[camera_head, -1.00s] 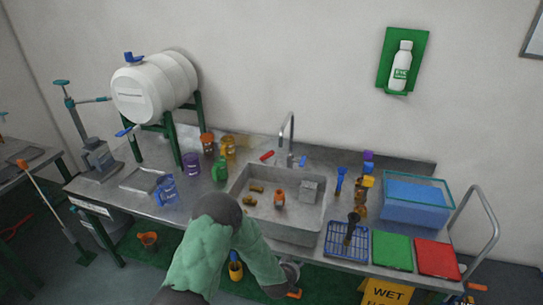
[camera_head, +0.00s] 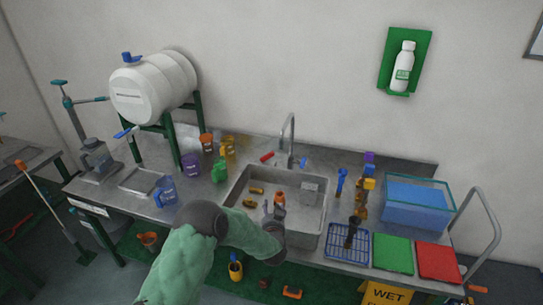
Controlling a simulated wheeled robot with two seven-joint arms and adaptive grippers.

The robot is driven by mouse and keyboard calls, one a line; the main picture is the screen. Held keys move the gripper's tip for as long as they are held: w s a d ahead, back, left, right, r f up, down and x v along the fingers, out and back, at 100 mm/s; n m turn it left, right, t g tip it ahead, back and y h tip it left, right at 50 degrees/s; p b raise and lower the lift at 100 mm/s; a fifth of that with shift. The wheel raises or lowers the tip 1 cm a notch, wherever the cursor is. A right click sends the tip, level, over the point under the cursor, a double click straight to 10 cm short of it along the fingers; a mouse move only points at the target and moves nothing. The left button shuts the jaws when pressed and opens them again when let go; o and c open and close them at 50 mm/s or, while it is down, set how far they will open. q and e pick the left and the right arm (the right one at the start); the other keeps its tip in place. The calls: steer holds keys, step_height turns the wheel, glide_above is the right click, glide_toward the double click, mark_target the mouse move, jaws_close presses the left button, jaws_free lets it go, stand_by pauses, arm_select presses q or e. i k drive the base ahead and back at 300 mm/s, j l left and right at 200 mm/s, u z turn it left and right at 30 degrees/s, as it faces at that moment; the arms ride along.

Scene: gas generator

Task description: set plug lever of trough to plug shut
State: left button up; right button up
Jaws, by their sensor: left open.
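The trough (camera_head: 314,223) is a grey metal basin set in the bench. A small orange piece (camera_head: 279,197) stands in it near the middle; I cannot tell whether this is the plug lever. A red handle (camera_head: 267,157) lies on the bench behind the trough's back left rim, and a blue one (camera_head: 303,162) is beside the tap. My left gripper (camera_head: 272,210) reaches over the trough's front rim, fingers open and empty, close in front of the orange piece. The gripper and its wrist hide part of the basin floor. My right gripper is out of view.
A tap (camera_head: 291,140) rises behind the trough. Brown pieces (camera_head: 250,201) and a grey box (camera_head: 309,191) are in the basin. A blue wire rack (camera_head: 346,246) is to the right. Coloured jugs, including a blue one (camera_head: 165,191), stand to the left.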

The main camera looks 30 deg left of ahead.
mark_target(269, 155)
steer(key=i+j, duration=0.7)
steer(key=i, duration=0.1)
